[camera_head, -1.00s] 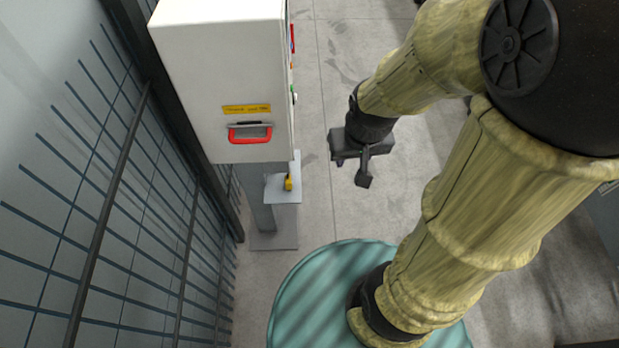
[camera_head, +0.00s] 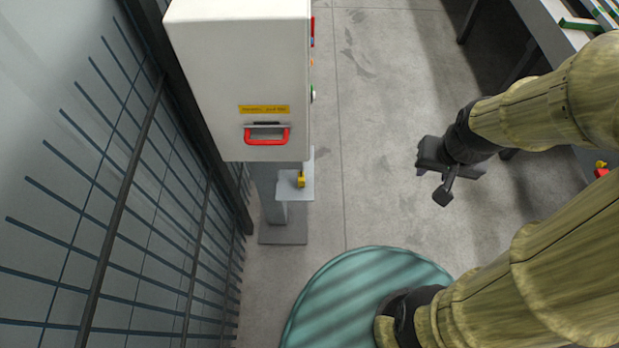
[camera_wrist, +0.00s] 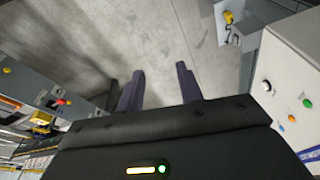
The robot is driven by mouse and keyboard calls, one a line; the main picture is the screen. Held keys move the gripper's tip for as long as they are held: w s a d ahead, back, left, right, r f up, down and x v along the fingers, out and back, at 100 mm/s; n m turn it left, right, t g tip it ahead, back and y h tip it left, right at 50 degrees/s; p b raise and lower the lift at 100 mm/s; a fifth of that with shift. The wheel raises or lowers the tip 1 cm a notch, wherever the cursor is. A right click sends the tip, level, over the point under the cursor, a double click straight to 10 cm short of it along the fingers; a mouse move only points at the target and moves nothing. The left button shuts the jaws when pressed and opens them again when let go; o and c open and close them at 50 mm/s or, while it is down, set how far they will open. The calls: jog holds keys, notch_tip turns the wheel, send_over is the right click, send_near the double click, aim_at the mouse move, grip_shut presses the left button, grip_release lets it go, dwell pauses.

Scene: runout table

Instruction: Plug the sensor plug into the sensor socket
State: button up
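A small yellow piece (camera_head: 301,180) sits on a grey shelf (camera_head: 292,190) below the white cabinet; it may be the sensor plug, but it is too small to tell. It also shows at the top of the wrist view (camera_wrist: 229,17). I cannot make out the sensor socket with certainty. My gripper (camera_head: 442,188) hangs over the floor, well to the right of the shelf and apart from it. In the wrist view, its two dark fingers (camera_wrist: 160,72) are spread with bare floor between them. It is open and empty.
The white cabinet (camera_head: 240,80) has a red handle (camera_head: 267,135) and side buttons (camera_wrist: 290,118). A dark mesh fence (camera_head: 130,190) stands left. A table with green-edged strips (camera_head: 582,24) is top right. A panel with a red knob (camera_wrist: 60,102) is left in the wrist view. Floor between is clear.

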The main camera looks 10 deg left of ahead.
jog(key=shift+o, duration=1.4)
jog(key=shift+f, duration=0.15)
jog(key=w+a+f+t+y+b, duration=0.15)
jog(key=w+a+f+b, duration=0.25)
jog(key=a+f+b, duration=0.45)
jog(key=w+a+f+t+b, duration=0.3)
jog(key=f+b, duration=0.3)
jog(key=f, duration=0.6)
jog(key=w+a+f+t+b, duration=0.2)
jog(key=w+a+f+b, duration=0.25)
jog(key=f+b, duration=0.45)
jog(key=s+a+f+n+t+y+b, duration=0.1)
jog(key=s+a+f+t+b, duration=0.1)
jog(key=f+b, duration=0.4)
jog(key=s+a+f+n+t+y+b, duration=0.1)
jog(key=s+a+f+t+b, duration=0.2)
jog(key=a+f+b, duration=0.3)
jog(key=s+a+f+n+t+y+b, duration=0.1)
jog(key=s+a+f+t+y+b, duration=0.1)
jog(key=f+b, duration=0.5)
notch_tip(320, 180, down, 3)
jog(key=shift+s+a+f+n+t, duration=0.1)
jog(key=shift+s+a+n+t, duration=0.2)
jog(key=shift+s+a+t, duration=0.5)
jog(key=shift+a+f+g, duration=0.1)
jog(key=shift+a+g, duration=0.15)
jog(key=shift+a, duration=0.1)
